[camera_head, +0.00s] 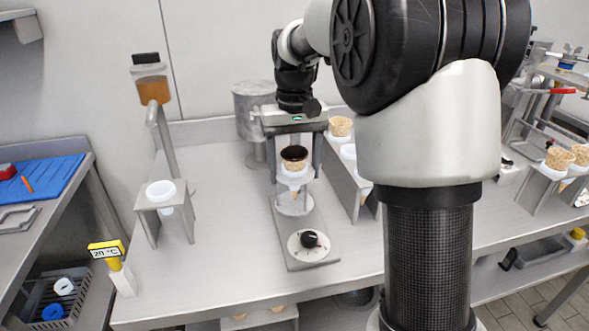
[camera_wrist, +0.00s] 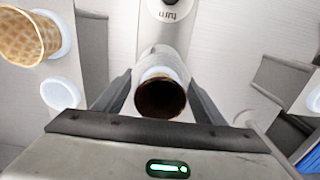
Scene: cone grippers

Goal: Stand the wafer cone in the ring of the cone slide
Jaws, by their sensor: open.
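The wafer cone (camera_head: 296,165) has a dark inside and stands upright, mouth up, in a white ring (camera_head: 293,181) over the grey cone slide (camera_head: 290,225), its tip pointing down below the ring. My gripper (camera_head: 295,160) is above it, pointing down, with one finger on each side of the cone. In the wrist view the cone's dark round mouth (camera_wrist: 160,99) lies between the spread fingers of my gripper (camera_wrist: 160,82). Gaps show beside the cone, so the jaws look open. The ring is partly hidden by the cone.
A dial with a black knob (camera_head: 310,241) sits at the slide's front. A holder with an empty white ring (camera_head: 161,190) stands left. A rack with a wafer cone (camera_head: 340,126) stands close on the right. A yellow 20 °C sign (camera_head: 105,250) is at the front left.

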